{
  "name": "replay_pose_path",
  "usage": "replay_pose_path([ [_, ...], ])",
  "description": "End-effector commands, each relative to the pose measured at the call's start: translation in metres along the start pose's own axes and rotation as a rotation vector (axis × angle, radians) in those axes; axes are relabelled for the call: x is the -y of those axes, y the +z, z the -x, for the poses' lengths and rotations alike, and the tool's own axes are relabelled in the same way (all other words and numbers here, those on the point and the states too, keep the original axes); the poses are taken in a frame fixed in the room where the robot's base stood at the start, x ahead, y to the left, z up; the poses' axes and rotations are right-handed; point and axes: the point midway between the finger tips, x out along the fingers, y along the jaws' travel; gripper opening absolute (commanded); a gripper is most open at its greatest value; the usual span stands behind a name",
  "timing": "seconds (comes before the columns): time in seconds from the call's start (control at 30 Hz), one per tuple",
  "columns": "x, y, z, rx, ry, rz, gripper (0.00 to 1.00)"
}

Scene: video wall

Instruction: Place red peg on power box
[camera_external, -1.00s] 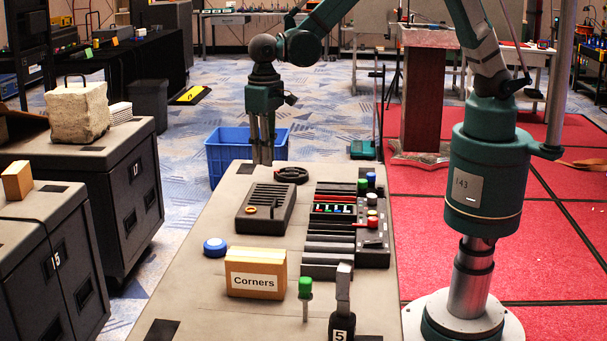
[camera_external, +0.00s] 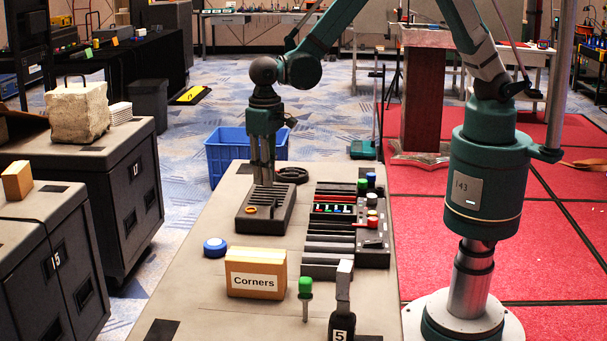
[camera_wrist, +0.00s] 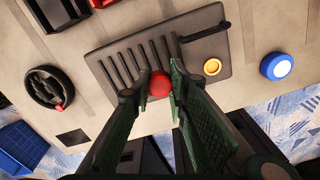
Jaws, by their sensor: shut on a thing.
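The power box appears to be the dark flat box with slots (camera_external: 266,223) and an orange ring on its top, lying on the table. It also shows in the wrist view (camera_wrist: 205,50). My gripper (camera_external: 265,183) points down over the far part of this box. In the wrist view my gripper (camera_wrist: 153,87) is shut on the red peg (camera_wrist: 160,83), whose round red top shows between the fingertips, above the slots. The rest of the peg is hidden. I cannot tell whether it touches the box. In the external view the peg cannot be made out.
A black ring (camera_external: 292,175) lies behind the box. A switch panel (camera_external: 375,256) with coloured knobs stands to the right. A blue button (camera_external: 215,247), a "Corners" box (camera_external: 256,273) and a green-topped peg (camera_external: 305,289) are nearer. The table between them is bare.

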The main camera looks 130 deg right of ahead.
Motion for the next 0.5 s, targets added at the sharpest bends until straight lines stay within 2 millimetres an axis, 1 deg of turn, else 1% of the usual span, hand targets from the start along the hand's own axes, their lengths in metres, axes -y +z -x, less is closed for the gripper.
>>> replay_pose_path([
  [0.23,0.0,0.0,-0.003,0.0,0.0,0.0,0.08],
  [0.5,0.0,0.0,-0.03,0.0,0.0,0.0,0.08],
])
